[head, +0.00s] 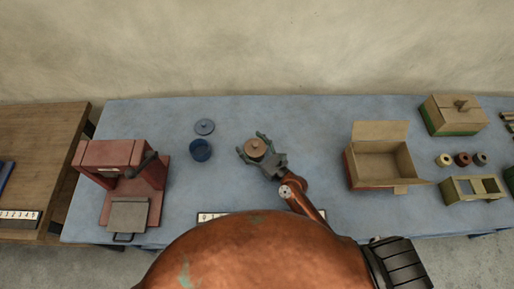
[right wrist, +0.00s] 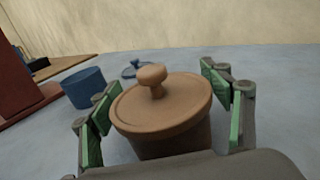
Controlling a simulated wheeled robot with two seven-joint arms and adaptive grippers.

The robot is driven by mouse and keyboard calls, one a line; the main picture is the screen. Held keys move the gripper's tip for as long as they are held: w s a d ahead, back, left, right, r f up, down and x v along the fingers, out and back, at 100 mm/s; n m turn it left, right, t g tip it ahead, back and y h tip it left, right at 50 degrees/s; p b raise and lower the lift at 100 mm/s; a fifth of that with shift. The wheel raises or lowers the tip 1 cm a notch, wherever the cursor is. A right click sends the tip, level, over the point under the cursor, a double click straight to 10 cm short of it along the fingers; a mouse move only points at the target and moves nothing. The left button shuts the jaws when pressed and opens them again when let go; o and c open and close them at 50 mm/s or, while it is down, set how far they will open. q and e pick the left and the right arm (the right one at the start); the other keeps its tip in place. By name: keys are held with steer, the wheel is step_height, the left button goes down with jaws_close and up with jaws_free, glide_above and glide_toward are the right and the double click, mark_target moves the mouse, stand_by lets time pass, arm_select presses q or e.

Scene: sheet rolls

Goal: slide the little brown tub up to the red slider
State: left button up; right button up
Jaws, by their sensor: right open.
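The little brown tub (head: 255,148) stands upright on the blue table with its knobbed lid on. It also shows large in the right wrist view (right wrist: 160,110). My right gripper (head: 254,146) is open, with its green-padded fingers on either side of the tub; in the wrist view gaps show between the pads and the tub. I cannot make out a separate red slider; a white scale strip (head: 207,217) at the near edge is mostly hidden by my body. My left gripper is not in view.
A blue cup (head: 201,150) and a blue lid (head: 204,127) lie left of the tub. A red press (head: 124,166) stands at the far left. An open cardboard box (head: 382,160) is to the right. The table between tub and box is mostly clear.

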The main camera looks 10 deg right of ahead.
steer(key=shift+x, duration=0.85)
steer(key=shift+w+a, duration=0.2)
steer(key=shift+w, duration=0.1)
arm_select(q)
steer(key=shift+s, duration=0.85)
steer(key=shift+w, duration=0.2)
arm_select(e)
steer(key=c, duration=1.1)
steer(key=shift+c, duration=0.7)
steer(key=o, duration=1.2)
steer(key=shift+o, duration=0.2)
